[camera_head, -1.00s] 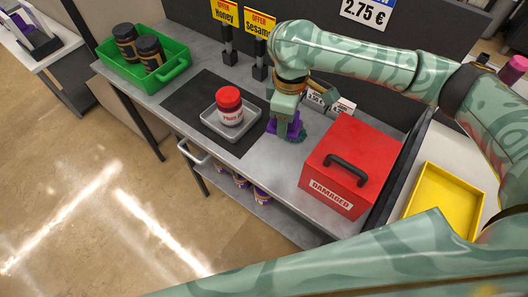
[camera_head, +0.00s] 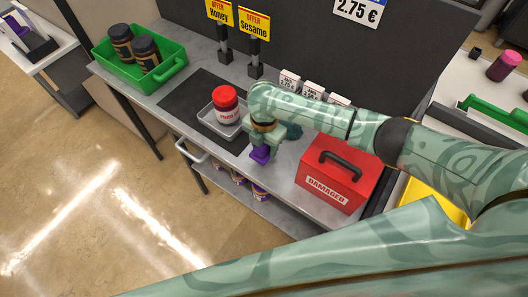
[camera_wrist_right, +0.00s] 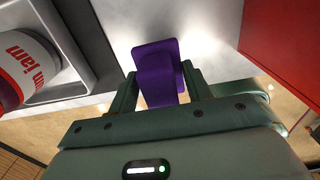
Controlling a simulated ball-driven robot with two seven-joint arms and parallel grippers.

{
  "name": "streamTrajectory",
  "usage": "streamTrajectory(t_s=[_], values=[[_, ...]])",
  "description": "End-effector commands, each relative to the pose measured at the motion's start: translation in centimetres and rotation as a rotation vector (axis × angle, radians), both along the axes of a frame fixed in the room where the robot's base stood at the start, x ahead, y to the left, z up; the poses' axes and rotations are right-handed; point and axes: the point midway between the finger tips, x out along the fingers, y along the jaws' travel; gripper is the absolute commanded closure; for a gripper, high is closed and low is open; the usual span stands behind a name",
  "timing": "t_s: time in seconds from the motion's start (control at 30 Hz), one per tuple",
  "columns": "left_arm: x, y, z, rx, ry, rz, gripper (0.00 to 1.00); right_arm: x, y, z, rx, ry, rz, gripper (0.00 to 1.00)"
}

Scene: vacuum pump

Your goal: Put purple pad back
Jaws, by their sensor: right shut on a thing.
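The purple pad (camera_head: 260,154) is held by my right gripper (camera_head: 262,140), low over the front part of the grey table, between the jar tray and the red box. In the right wrist view the purple pad (camera_wrist_right: 158,72) sits between the two fingers of the gripper (camera_wrist_right: 160,90), which are shut on it. The gripper hides part of the pad in the head view, and I cannot tell whether the pad touches the table. My left gripper is not in view.
A red-lidded jar (camera_head: 225,98) stands in a grey tray (camera_head: 208,121) left of the gripper. The red DAMAGED box (camera_head: 320,185) is close on the right. A green crate (camera_head: 172,69) holds dark jars at far left.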

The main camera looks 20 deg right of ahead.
Motion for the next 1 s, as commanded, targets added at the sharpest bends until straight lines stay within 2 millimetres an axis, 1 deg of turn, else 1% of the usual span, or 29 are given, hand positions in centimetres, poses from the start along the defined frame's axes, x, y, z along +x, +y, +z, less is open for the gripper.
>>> streamTrajectory(t_s=[0.1, 0.2, 0.43, 0.6, 0.63, 0.67, 0.7, 0.93, 1.0], values=[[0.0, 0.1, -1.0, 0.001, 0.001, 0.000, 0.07, -0.1, 0.0, -2.0, 0.000, 0.004, 0.000, 0.69], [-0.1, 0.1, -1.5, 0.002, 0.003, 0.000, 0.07, -0.1, 0.0, -3.4, -0.001, 0.003, -0.001, 0.69], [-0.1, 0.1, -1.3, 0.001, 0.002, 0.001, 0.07, 0.0, 0.0, -3.2, 0.000, 0.000, 0.000, 0.69], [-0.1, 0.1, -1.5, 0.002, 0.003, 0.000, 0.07, 0.0, 0.0, -3.7, -0.001, 0.001, 0.000, 0.69], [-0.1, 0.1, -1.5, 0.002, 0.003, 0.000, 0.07, 0.0, 0.0, -3.6, -0.001, 0.001, 0.000, 0.42], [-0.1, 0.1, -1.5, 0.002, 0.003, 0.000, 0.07, 0.0, 0.0, -3.6, -0.001, 0.001, 0.000, 0.34], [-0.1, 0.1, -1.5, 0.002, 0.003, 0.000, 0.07, 0.0, 0.0, -3.6, -0.001, 0.001, 0.000, 0.29], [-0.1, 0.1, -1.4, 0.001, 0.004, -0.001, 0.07, 0.0, 0.0, -3.6, -0.001, 0.001, 0.000, 0.29], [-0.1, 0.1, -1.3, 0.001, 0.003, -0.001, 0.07, 0.0, 0.0, -3.3, 0.000, 0.000, 0.000, 0.29]])
